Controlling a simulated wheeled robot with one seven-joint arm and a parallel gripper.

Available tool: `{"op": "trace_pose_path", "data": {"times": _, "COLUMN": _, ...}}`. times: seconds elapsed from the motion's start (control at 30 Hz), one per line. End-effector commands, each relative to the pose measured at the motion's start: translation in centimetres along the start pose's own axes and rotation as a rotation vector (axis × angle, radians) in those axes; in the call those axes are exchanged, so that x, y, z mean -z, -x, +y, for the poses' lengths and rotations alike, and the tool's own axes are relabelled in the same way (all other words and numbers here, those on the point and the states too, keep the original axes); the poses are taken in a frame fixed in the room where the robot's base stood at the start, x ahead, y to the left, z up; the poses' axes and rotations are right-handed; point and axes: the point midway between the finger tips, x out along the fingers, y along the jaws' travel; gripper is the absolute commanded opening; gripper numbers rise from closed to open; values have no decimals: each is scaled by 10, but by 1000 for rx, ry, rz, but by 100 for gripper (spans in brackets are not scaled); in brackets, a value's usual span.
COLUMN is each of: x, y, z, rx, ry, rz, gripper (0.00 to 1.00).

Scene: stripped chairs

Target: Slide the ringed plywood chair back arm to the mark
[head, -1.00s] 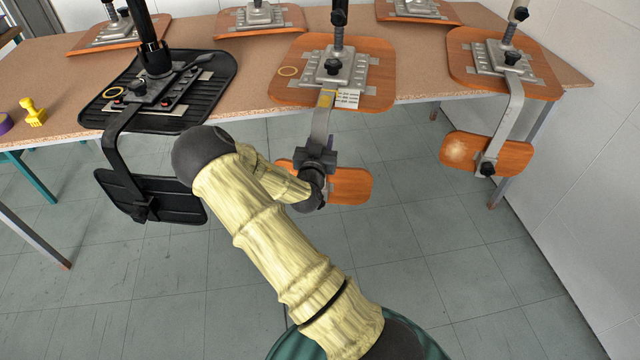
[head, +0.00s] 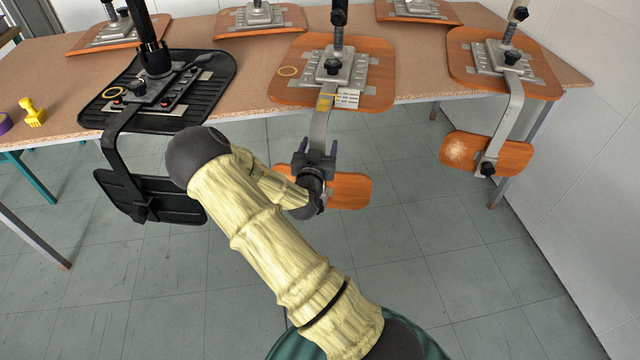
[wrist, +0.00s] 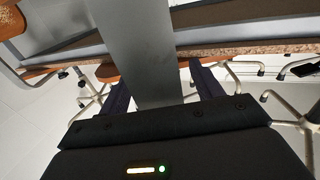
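The ringed plywood chair (head: 378,62) lies upside down on the table, middle of the front row, with a yellow ring (head: 287,71) on its seat. Its flat metal back arm (head: 320,130) hangs over the table's front edge to the plywood backrest (head: 352,190). A yellow band (head: 325,103) is on the arm beside a white scale label (head: 348,98). My gripper (head: 314,150) is open around the arm, just above the backrest. In the wrist view the fingers (wrist: 160,82) stand either side of the arm (wrist: 155,45), with gaps. My forearm hides part of the backrest.
A black chair (head: 205,80), also ringed, hangs over the edge at left. Another plywood chair (head: 545,75) is at right by the wall. More seats lie behind. A yellow stamp-like object (head: 33,113) is at far left. The floor in front is clear.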

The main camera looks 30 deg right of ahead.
Motion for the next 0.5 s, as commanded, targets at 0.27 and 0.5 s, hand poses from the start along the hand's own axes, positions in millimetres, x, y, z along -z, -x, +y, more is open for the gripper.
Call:
{"op": "trace_pose_path", "data": {"times": 0.27, "x": 1, "y": -1, "z": 0, "rx": 0, "ry": 0, "rz": 2, "gripper": 74}}
{"op": "trace_pose_path", "data": {"times": 0.5, "x": 1, "y": 9, "z": 0, "rx": 1, "ry": 0, "rz": 3, "gripper": 74}}
